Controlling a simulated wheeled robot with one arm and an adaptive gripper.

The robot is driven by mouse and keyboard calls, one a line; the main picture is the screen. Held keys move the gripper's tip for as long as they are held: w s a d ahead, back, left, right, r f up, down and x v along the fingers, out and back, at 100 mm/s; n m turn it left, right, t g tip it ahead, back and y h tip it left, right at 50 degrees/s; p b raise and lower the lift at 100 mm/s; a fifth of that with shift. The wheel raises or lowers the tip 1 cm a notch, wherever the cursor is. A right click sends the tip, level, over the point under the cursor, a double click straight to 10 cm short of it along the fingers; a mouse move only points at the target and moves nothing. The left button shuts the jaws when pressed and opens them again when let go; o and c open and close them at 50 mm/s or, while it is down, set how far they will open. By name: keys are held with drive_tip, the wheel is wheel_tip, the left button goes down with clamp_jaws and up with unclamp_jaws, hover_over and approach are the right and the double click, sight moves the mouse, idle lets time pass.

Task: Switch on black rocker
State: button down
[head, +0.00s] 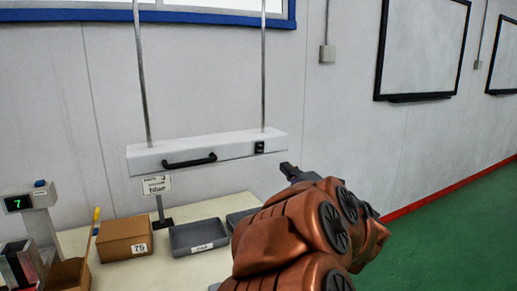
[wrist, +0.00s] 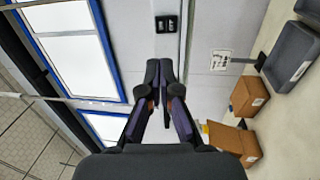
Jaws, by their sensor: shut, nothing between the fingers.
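The black rocker (head: 259,147) is a small black switch on the front face of a white hanging bar (head: 215,153), near its right end. In the wrist view the rocker (wrist: 166,24) shows at the top, ahead of the fingertips and apart from them. My gripper (head: 289,170) is to the right of the bar's right end and a little below the rocker in the head view. In the wrist view my gripper (wrist: 159,72) has its two fingertips together with nothing between them. Whether the rocker is on or off is too small to tell.
A black handle (head: 189,161) sticks out from the bar's front. Below are a table (head: 130,273), a grey tray (head: 198,235), a cardboard box (head: 124,240), a sign reading "blue" (head: 157,185) and a display device (head: 30,203) showing 7. The green floor at right is clear.

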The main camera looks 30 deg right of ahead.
drive_tip(key=shift+w+a, duration=0.1)
idle(0.4)
drive_tip(key=p, duration=0.4)
approach(260, 144)
drive_tip(key=w, duration=0.5)
drive_tip(key=shift+w+d+r, duration=0.15)
drive_tip(key=shift+d+r, duration=0.15)
drive_tip(key=shift+r, duration=0.1)
drive_tip(key=shift+w+d, duration=0.1)
drive_tip(key=shift+w, duration=0.85)
drive_tip(key=shift+p, duration=0.3)
